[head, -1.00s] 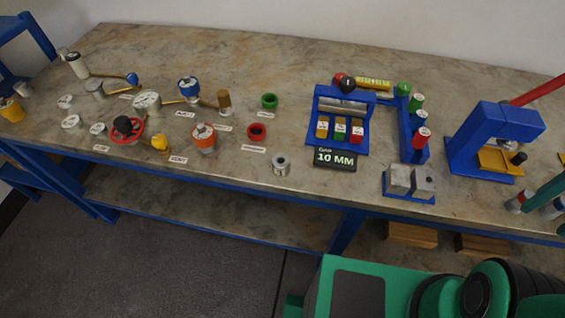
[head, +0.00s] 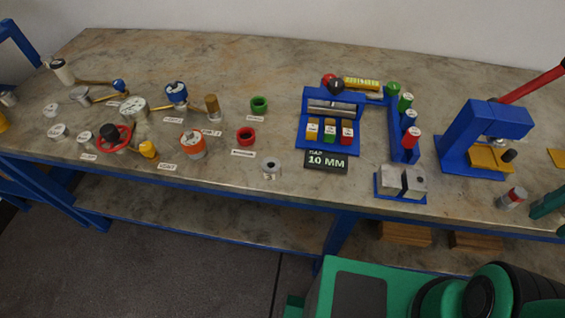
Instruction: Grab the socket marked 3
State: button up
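A blue rack (head: 397,140) on the bench right of centre bears a row of small upright sockets with pale marked tops. These are a green socket (head: 405,101), a blue socket (head: 409,119) and a red socket (head: 411,138). Their marks are too small to read, so I cannot tell which is marked 3. A grey cylinder with a red mark (head: 512,197) lies near the bench's front edge at the right. My gripper does not show clearly. A green part (head: 548,204) cuts in at the right edge, and I cannot tell what it is.
A blue press with a red lever (head: 470,135) stands right of the rack. A blue fixture with a "10 MM" sign (head: 327,162) stands left of it, and grey blocks (head: 402,180) sit in front. Valves and gauges (head: 133,110) crowd the left. Bare bench lies at the back.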

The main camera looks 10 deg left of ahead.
aim_at(270, 166)
jog(key=z, duration=1.75)
jog(key=k, duration=2.65)
jog(key=u, duration=1.25)
jog(key=i, duration=1)
